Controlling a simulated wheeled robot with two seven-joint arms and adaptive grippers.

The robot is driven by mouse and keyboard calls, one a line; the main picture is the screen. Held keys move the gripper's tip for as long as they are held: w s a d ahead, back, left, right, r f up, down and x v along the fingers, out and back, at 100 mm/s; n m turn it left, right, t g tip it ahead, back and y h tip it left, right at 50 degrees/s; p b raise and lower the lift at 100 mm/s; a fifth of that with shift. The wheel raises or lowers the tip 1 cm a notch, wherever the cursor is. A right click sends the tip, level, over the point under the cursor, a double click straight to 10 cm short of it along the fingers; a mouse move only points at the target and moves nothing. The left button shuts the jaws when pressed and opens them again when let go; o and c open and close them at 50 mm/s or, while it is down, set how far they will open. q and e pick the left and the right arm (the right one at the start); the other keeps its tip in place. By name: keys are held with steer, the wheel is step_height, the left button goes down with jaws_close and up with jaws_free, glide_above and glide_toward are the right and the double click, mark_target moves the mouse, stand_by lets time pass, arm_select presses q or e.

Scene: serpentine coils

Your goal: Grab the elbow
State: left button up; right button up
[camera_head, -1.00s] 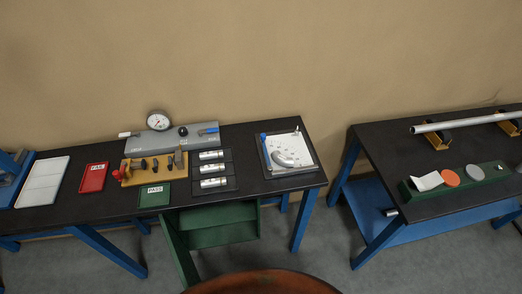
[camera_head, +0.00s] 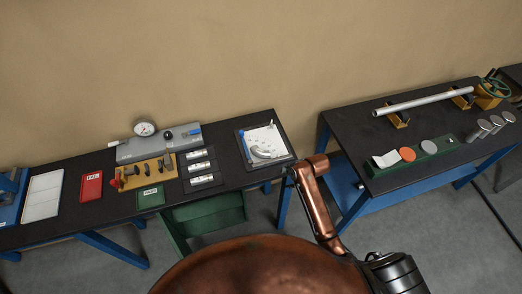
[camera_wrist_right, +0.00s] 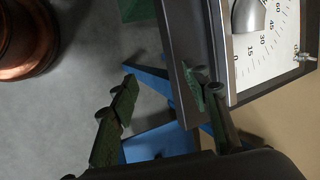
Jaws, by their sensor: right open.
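The elbow (camera_head: 262,153) is a silver curved pipe piece lying on a white angle-marked board (camera_head: 273,138) at the right end of the left bench. It also shows partly in the right wrist view (camera_wrist_right: 248,16), cut off by the top edge. My right gripper (camera_wrist_right: 159,82) is open, with two green-padded fingers and nothing between them. In the head view my right gripper (camera_head: 287,172) is small and dark beside the bench's right end, mostly hidden by my copper arm. It is apart from the elbow. My left gripper is not in view.
The left bench also holds a gauge fixture (camera_head: 160,143), silver cylinders in a dark rack (camera_head: 184,170), a red tray (camera_head: 91,186) and a green tray (camera_head: 151,197). The right bench (camera_head: 345,125) carries a long pipe (camera_head: 425,100). A gap of floor separates the benches.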

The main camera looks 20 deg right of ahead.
mark_target(262, 151)
steer(key=w+a+r+m, duration=0.1)
steer(key=w+r+m, duration=0.1)
steer(key=w, duration=0.2)
steer(key=w+a+r+m+y, duration=0.1)
steer(key=w+a+r+m, duration=0.1)
steer(key=w+r+m, duration=0.1)
steer(key=w+a+r+m, duration=0.2)
steer(key=w+m, duration=0.1)
steer(key=w, duration=0.2)
steer(key=shift+w+a+r+y, duration=0.2)
steer(key=shift+r+y, duration=0.05)
steer(key=shift+y, duration=0.15)
steer(key=shift+p+x, duration=0.7)
steer(key=shift+x, duration=2.9)
steer(key=shift+w+d, duration=0.15)
steer(key=shift+c, duration=0.2)
steer(key=shift+r, duration=0.1)
steer(key=c, duration=1.1)
